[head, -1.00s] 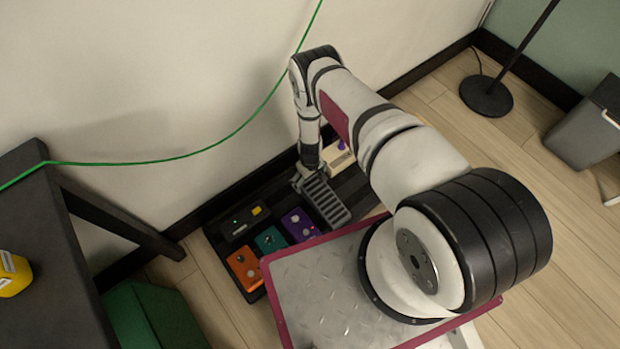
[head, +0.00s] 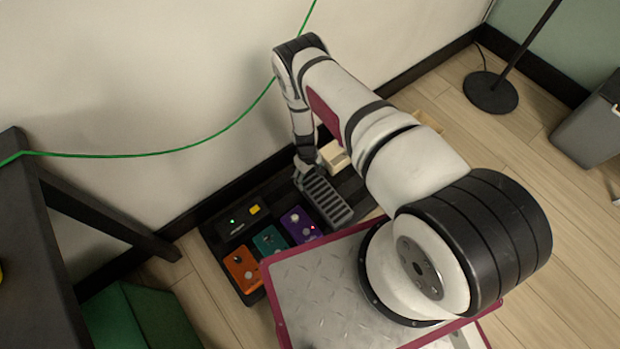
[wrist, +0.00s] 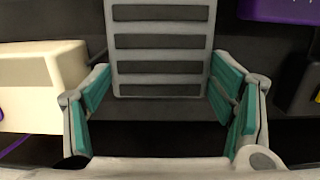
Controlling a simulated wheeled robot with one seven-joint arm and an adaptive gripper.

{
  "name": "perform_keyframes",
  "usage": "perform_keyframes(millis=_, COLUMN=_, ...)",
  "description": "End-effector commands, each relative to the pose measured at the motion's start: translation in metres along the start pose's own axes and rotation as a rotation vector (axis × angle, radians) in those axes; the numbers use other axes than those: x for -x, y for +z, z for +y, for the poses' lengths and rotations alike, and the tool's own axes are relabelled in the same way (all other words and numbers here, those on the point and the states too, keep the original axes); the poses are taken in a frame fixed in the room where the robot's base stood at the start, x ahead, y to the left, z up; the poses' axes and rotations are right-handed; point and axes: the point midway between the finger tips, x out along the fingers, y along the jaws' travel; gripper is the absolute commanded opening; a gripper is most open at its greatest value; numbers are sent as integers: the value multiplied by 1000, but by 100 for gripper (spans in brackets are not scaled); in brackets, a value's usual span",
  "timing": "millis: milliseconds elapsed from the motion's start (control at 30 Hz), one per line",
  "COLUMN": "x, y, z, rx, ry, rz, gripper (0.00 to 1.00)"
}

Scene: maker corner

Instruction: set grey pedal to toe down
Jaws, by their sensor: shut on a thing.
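The grey pedal (head: 328,201) is a ribbed treadle on the dark pedalboard (head: 213,238) on the floor by the wall. My gripper (head: 304,170) is at the pedal's wall-side end, partly hidden by my wrist in the head view. The pedal's exact tilt is hard to tell.
A cream pedal (head: 334,155) sits to the right of the grey one. Purple (head: 297,226), teal (head: 269,242) and orange (head: 242,269) pedals and a black box (head: 232,226) lie to the left. A green cable (head: 215,137) hangs across the wall.

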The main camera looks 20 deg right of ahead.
Motion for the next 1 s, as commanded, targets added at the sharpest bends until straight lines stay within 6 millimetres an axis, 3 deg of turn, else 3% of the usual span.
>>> perform_keyframes(millis=400, x=-28, y=-10, z=0, rx=0, ry=3, rz=2, gripper=26)
perform_keyframes(millis=833, x=-29, y=-12, z=-1, rx=0, ry=4, rz=7, gripper=26)
perform_keyframes(millis=867, x=-29, y=-12, z=-1, rx=0, ry=4, rz=7, gripper=79)
perform_keyframes(millis=933, x=-29, y=-12, z=-1, rx=0, ry=4, rz=7, gripper=95)
perform_keyframes(millis=1000, x=-29, y=-11, z=0, rx=0, ry=3, rz=5, gripper=97)
